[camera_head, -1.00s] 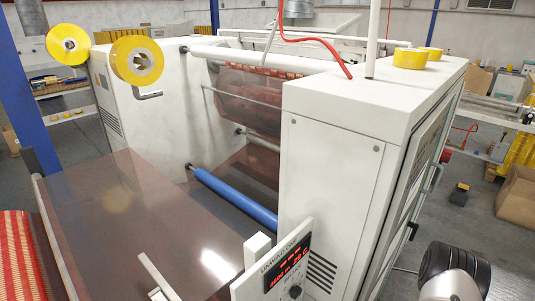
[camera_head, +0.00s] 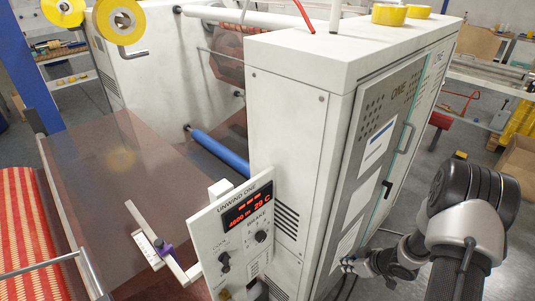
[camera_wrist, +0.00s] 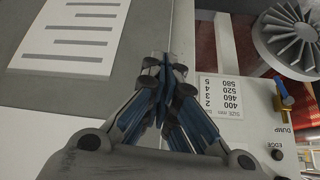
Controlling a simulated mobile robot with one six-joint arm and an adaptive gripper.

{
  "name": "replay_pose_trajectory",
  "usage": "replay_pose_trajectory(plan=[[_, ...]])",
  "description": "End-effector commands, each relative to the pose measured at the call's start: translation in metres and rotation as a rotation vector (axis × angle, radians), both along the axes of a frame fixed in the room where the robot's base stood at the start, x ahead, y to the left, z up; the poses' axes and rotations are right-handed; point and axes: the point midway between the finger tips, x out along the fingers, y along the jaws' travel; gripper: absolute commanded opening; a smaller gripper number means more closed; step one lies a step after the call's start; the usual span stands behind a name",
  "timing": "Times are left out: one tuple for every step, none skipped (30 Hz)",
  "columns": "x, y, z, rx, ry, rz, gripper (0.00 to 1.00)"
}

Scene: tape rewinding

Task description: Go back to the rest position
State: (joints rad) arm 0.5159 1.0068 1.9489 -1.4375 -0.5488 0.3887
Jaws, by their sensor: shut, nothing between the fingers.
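My gripper (camera_wrist: 163,75) is shut and empty in the wrist view, its blue-padded fingers meeting at the middle. A control panel with a size table (camera_wrist: 222,97) and knobs is at right. In the head view my gripper (camera_head: 352,264) is small, low in front of the cabinet's door side. It is apart from the unwind control panel (camera_head: 237,240). Whether the fingers touch the cabinet cannot be told.
The white machine cabinet (camera_head: 290,110) stands close left of my arm. Yellow tape rolls (camera_head: 390,15) sit on its top and others (camera_head: 119,20) hang on the left. A striped red roll (camera_head: 22,225) is at lower left.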

Motion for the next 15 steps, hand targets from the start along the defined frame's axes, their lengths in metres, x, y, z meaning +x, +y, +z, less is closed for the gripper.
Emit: replay_pose_trajectory(plan=[[0.013, -0.008, 0.023, -0.053, -0.02, -0.022, 0.0], [0.018, -0.013, 0.037, -0.086, -0.029, -0.04, 0.0], [0.026, -0.02, 0.058, -0.133, -0.042, -0.069, 0.0], [0.031, -0.025, 0.074, -0.166, -0.049, -0.093, 0.0], [0.035, -0.03, 0.091, -0.202, -0.058, -0.119, 0.0], [0.038, -0.035, 0.114, -0.244, -0.067, -0.153, 0.0], [0.039, -0.038, 0.131, -0.271, -0.072, -0.181, 0.0], [0.039, -0.041, 0.148, -0.298, -0.077, -0.208, 0.0], [0.037, -0.043, 0.171, -0.329, -0.083, -0.244, 0.0], [0.035, -0.044, 0.187, -0.35, -0.086, -0.272, 0.0], [0.031, -0.044, 0.203, -0.369, -0.088, -0.298, 0.0], [0.025, -0.044, 0.224, -0.389, -0.09, -0.335, 0.0], [0.019, -0.043, 0.239, -0.401, -0.09, -0.362, 0.0], [0.013, -0.041, 0.253, -0.411, -0.09, -0.389, 0.0], [0.003, -0.038, 0.271, -0.421, -0.087, -0.423, 0.0]])
